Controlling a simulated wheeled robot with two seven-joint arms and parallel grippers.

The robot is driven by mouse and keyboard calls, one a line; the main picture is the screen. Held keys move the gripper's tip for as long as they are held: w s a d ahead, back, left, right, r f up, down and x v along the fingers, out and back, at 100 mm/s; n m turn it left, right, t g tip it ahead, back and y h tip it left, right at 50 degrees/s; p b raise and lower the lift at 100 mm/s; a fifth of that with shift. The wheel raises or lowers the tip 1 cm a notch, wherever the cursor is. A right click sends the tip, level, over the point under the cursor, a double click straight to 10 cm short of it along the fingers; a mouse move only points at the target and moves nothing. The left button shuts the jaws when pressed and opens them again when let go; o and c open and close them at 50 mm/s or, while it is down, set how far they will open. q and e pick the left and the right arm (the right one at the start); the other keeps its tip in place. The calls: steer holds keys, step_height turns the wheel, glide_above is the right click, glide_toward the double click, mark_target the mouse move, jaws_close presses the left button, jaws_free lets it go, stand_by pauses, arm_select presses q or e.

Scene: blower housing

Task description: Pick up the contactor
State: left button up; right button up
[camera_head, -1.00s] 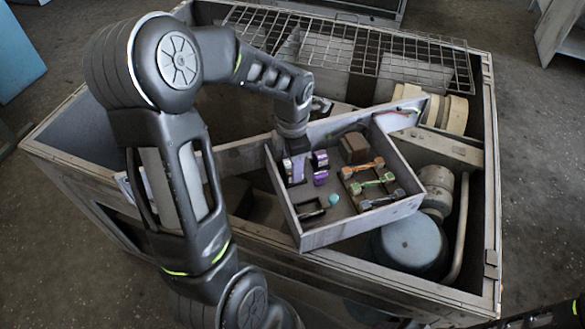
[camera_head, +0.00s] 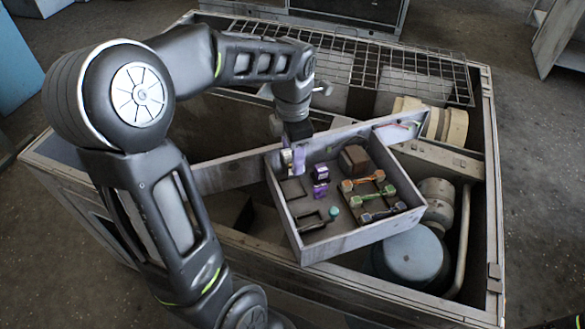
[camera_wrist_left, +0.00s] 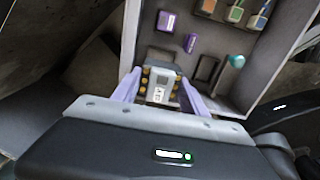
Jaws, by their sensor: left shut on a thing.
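My left gripper (camera_head: 292,160) is above the left part of the open grey box (camera_head: 345,240). Its purple fingers are shut on the contactor (camera_wrist_left: 160,86), a small grey-white block with brass-coloured terminals along its sides and a label. The fingers (camera_wrist_left: 160,92) grip it from both sides in the left wrist view. In the head view the contactor is mostly hidden by the fingers. A dark rectangular recess (camera_head: 293,190) lies empty in the box floor just below the gripper. My right gripper is not in view.
The box also holds purple-and-white parts (camera_head: 320,181), a brown block (camera_head: 355,158), orange, green and grey bar parts and a teal-tipped piece (camera_head: 334,212). Its walls surround them. A blue-grey rounded tank (camera_head: 411,254) and wire mesh (camera_head: 390,55) are nearby in the large housing.

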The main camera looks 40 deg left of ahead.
arm_select(q)
step_height(320, 180, up, 10)
steer(key=shift+f, duration=0.1)
stand_by(1.1)
